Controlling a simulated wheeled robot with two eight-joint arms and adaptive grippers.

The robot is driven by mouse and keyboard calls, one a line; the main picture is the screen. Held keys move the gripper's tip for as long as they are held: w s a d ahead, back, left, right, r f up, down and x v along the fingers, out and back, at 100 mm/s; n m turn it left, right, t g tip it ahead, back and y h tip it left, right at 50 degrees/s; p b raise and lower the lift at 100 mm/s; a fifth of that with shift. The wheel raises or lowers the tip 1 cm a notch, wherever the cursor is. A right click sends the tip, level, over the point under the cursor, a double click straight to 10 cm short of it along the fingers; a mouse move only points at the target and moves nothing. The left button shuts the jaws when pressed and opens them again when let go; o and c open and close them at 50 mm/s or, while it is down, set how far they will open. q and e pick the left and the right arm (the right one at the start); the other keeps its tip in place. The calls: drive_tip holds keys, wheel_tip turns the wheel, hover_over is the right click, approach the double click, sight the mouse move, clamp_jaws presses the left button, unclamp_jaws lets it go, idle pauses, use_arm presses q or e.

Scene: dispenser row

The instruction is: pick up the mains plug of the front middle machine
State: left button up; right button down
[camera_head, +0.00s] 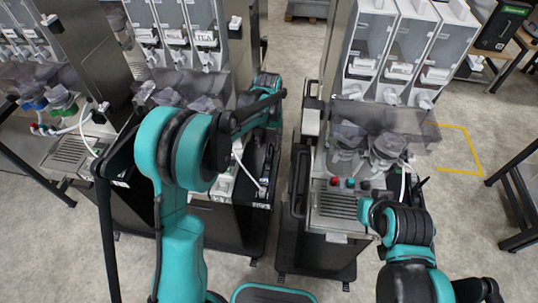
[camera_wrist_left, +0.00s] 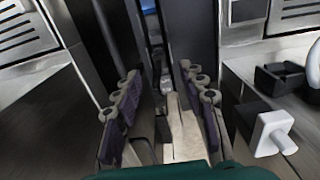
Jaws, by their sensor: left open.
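The front middle machine (camera_head: 172,40) has clear-fronted white hoppers and stands partly behind my left arm. A white cable (camera_head: 241,166) hangs at its right side and runs down to the dark area by my left gripper (camera_head: 265,172). My left gripper is open and points down beside the machine. My right gripper is out of view.
Another machine (camera_head: 372,40) stands to the right, with a drip tray (camera_head: 338,205) and buttons. A narrow gap of floor (camera_head: 290,60) separates the machines. In the left wrist view, a white square-headed piece (camera_wrist_left: 270,132) sits at the right. A dark table frame (camera_head: 516,190) stands far right.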

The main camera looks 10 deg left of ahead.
sight(269, 154)
use_arm(q)
drive_tip(key=f, duration=0.2)
drive_tip(key=f+b, duration=0.1)
drive_tip(key=f, duration=0.5)
drive_tip(key=shift+w+b, duration=0.3)
drive_tip(key=shift+c, duration=1)
drive_tip(key=shift+r, duration=0.1)
clamp_jaws()
